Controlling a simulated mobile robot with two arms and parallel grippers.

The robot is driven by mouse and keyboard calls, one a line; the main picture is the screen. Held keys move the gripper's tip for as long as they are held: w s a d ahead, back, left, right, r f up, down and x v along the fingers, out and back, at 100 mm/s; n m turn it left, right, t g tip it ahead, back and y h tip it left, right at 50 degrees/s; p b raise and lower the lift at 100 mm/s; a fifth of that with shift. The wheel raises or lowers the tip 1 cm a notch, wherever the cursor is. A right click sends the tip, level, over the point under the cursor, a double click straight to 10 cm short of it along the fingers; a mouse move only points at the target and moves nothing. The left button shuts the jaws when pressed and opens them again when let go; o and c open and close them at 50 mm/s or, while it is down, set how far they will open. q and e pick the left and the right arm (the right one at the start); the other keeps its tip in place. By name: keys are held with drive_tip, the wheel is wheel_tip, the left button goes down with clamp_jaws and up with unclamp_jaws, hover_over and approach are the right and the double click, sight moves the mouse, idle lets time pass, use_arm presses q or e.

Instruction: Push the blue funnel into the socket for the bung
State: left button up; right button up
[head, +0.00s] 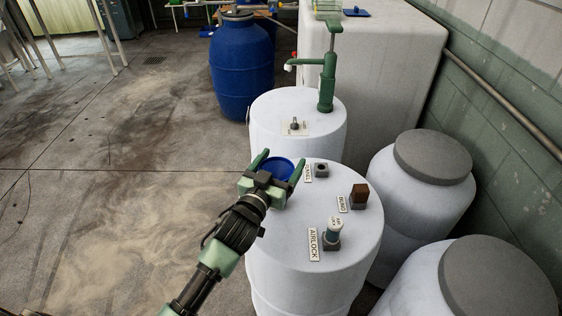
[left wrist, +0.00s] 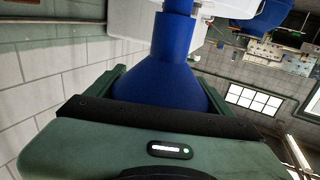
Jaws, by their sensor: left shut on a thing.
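The blue funnel (head: 278,168) is between the fingers of my left gripper (head: 278,165), which is shut on it. In the left wrist view the funnel (left wrist: 165,75) shows its wide cone at the fingers and its spout pointing away. In the head view it is at the left edge of the white drum's top (head: 290,225). The bung socket (head: 358,204), beside the BUNG label (head: 342,204), is right of the gripper and has a brown block (head: 359,191) in it. My right gripper is out of view.
On the same top stand a grey socket with a dark hole (head: 321,170) and the airlock (head: 333,232) in its own socket. A drum with a green pump (head: 327,80) stands behind. Grey-lidded drums (head: 433,157) stand at right. Open floor lies left.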

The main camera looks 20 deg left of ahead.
use_arm(q)
drive_tip(key=shift+f+b, duration=1.1)
drive_tip(key=shift+f, duration=0.65)
drive_tip(key=o, duration=1.3)
drive_tip(key=shift+r, duration=0.1)
drive_tip(key=s, duration=0.5)
drive_tip(key=s+a+b, duration=0.1)
drive_tip(key=s, duration=0.1)
drive_tip(key=shift+s, duration=0.4)
